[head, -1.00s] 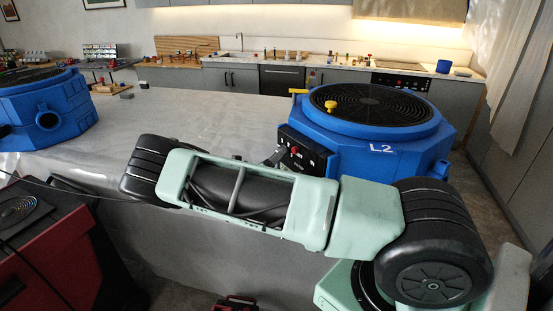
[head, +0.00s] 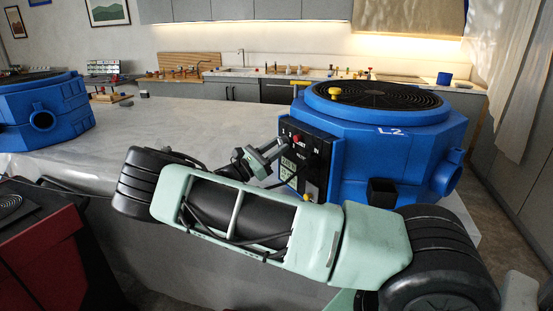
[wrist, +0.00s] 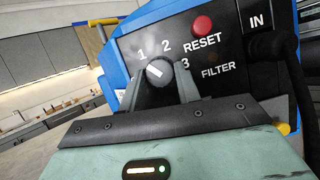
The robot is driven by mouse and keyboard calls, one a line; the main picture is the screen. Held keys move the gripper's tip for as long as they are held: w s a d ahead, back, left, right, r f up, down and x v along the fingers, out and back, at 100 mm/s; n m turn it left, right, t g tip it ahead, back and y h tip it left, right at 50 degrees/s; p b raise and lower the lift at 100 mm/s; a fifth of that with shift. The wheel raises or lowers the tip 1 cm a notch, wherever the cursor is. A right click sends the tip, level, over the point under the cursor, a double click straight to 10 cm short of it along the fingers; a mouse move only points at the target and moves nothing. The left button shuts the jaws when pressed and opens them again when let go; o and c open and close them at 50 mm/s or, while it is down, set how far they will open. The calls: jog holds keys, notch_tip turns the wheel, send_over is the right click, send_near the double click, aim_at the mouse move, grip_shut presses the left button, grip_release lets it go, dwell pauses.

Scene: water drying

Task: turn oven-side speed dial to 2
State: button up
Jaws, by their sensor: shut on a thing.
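The blue L2 unit (head: 380,150) has a black control panel (head: 309,160) on its left-facing side. In the wrist view a round black dial (wrist: 160,73) with a white pointer mark sits on the panel, with 1, 2 and 3 printed around its top. The pointer slants to the upper left, nearest the 1. My gripper (wrist: 159,82) is shut on the dial, one finger on each side. In the head view my gripper (head: 282,146) reaches the panel's upper left; the dial is hard to make out there.
A red RESET button (wrist: 203,25) is close to the dial's upper right. FILTER and IN labels lie further right, with a dark hose or cable. Another blue unit (head: 42,118) stands at the left. The grey table top between the units is mostly clear.

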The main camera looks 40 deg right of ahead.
jog(key=m+g+y+b, duration=0.1)
jog(key=m+b, duration=0.1)
jog(key=m, duration=0.1)
jog(key=m+g+y+b, duration=0.1)
jog(key=m+g+b, duration=0.1)
jog(key=m, duration=0.1)
jog(key=m+g+b, duration=0.1)
jog(key=m+b, duration=0.1)
jog(key=m, duration=0.2)
jog(key=shift+w+f+y, duration=0.1)
jog(key=shift+w+y, duration=0.2)
jog(key=shift+y, duration=0.1)
jog(key=m+b, duration=0.1)
jog(key=m, duration=0.1)
jog(key=m+g+y+b, duration=0.1)
jog(key=m, duration=0.1)
jog(key=shift+y+b, duration=0.3)
jog(key=shift+b, duration=0.05)
jog(key=shift+w+r+m+y+b, duration=0.15)
jog(key=shift+m+y+b, duration=0.2)
jog(key=shift+m, duration=0.4)
jog(key=shift+s+r+m+y+b, duration=0.15)
jog(key=shift+m+y+b, duration=0.15)
jog(key=shift+m, duration=0.45)
jog(key=shift+w+r+m, duration=0.1)
jog(key=shift+m, duration=0.2)
jog(key=o, duration=1)
jog(key=shift+c, duration=0.2)
